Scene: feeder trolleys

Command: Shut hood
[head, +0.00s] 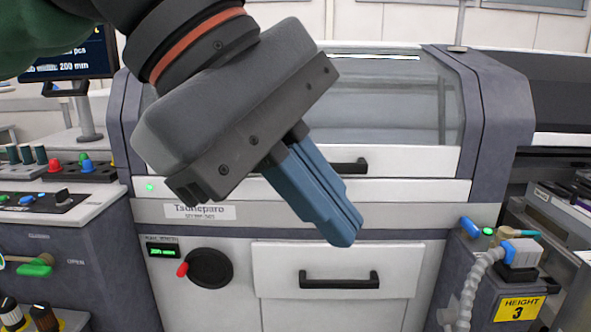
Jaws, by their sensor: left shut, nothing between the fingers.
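The hood (408,110) is the wide see-through cover with a white lower edge on the machine in front of me. It sits lowered between the grey side frames, with its lower edge along the white front strip. A black bar handle (352,166) is on its white edge, partly hidden behind my fingers. My left gripper (341,236) is shut and empty, with blue fingers pointing down and right. It is in front of the machine and hides the hood's left part. I cannot tell whether the fingers touch anything. My right gripper is not in view.
Below the hood is a white drawer (345,260) with a black handle. A dark round knob with a red grip (208,268) is left of it. A control console (60,205) and a monitor (70,52) stand at left. A ribbed hose (470,285) and a yellow sign (520,308) are at right.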

